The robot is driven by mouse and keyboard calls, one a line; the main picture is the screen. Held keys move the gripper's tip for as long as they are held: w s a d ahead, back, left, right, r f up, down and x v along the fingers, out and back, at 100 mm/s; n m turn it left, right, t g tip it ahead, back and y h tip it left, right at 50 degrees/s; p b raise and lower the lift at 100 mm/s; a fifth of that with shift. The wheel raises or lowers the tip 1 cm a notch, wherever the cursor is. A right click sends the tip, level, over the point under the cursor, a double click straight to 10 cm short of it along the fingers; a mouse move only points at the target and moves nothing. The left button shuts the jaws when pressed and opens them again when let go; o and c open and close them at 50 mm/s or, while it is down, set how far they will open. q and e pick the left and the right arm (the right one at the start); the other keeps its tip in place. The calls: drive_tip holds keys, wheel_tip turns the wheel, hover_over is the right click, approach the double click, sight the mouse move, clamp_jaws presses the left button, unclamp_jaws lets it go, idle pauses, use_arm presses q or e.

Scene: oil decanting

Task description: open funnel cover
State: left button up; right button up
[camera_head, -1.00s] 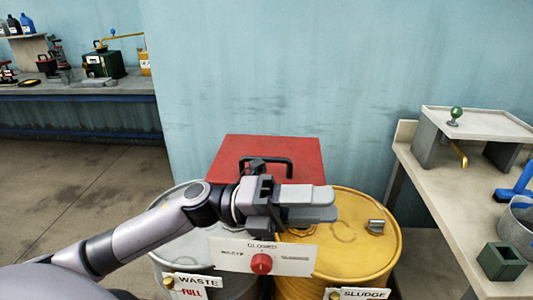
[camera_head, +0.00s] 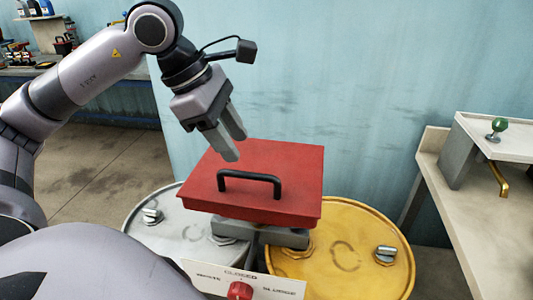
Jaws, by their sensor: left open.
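The funnel cover is a flat red lid (camera_head: 285,160) with a black bar handle (camera_head: 249,184) on top. It lies level over a grey funnel body (camera_head: 270,234), between a grey drum and a yellow drum. It looks closed. My left gripper (camera_head: 232,148) is open and empty, pointing down above the lid's back left part, behind the handle. Its fingers overlap the lid in the picture; I cannot tell whether they touch it. My right gripper is not in view.
The grey drum (camera_head: 150,240) stands at left and the yellow drum (camera_head: 375,240) at right. A white "CLOSED" sign with a red knob (camera_head: 240,291) is in front. A bench (camera_head: 450,215) stands at right, and a blue wall (camera_head: 340,70) is behind.

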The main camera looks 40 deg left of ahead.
sight(254, 173)
use_arm(q)
drive_tip(key=shift+x, duration=3.45)
clamp_jaws()
